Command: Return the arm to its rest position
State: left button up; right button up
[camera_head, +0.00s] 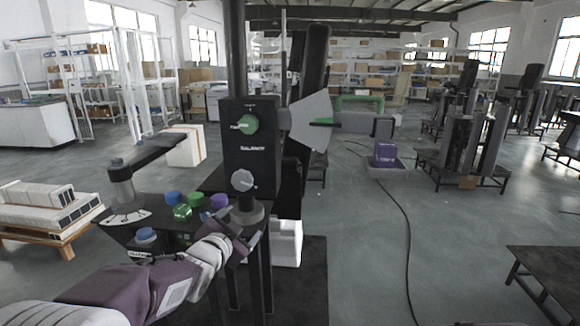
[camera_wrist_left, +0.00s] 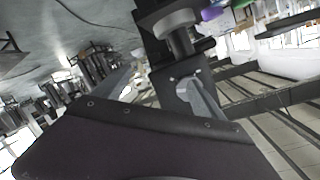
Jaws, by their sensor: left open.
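My left arm (camera_head: 160,285), purple and white, reaches in from the lower left in the head view. Its gripper (camera_head: 238,232) is at the right end of the control panel (camera_head: 165,215), by the foot of the black box with a grey knob (camera_head: 242,180). The gripper is open and I see nothing held in it. Whether it touches the panel I cannot tell. My right arm is not in view.
The panel carries blue, green and purple buttons (camera_head: 195,200) and a lever (camera_head: 150,155). A white pallet stack (camera_head: 45,205) stands left. A cable (camera_head: 408,240) crosses open floor, with a dark bench (camera_head: 548,268) lower right.

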pick_arm(q)
jog(key=s+f+n+g+y, duration=0.15)
jog(key=s+f+g, duration=0.25)
jog(key=s+f, duration=0.4)
jog(key=s+f+n+g, duration=0.3)
jog(key=s+f, duration=0.2)
jog(key=f, duration=0.5)
jog(key=s+f+n+g, duration=0.2)
jog(key=s+f+g, duration=0.15)
jog(key=s, duration=0.45)
jog(key=s+f+n+g, duration=0.3)
jog(key=s+g, duration=0.1)
jog(key=s, duration=0.4)
notch_tip(320, 180, up, 16)
jog(key=p, duration=1.6)
jog(key=shift+w+a+m+t, duration=0.25)
jog(key=shift+w+m+t, duration=0.1)
jog(key=shift+w, duration=0.1)
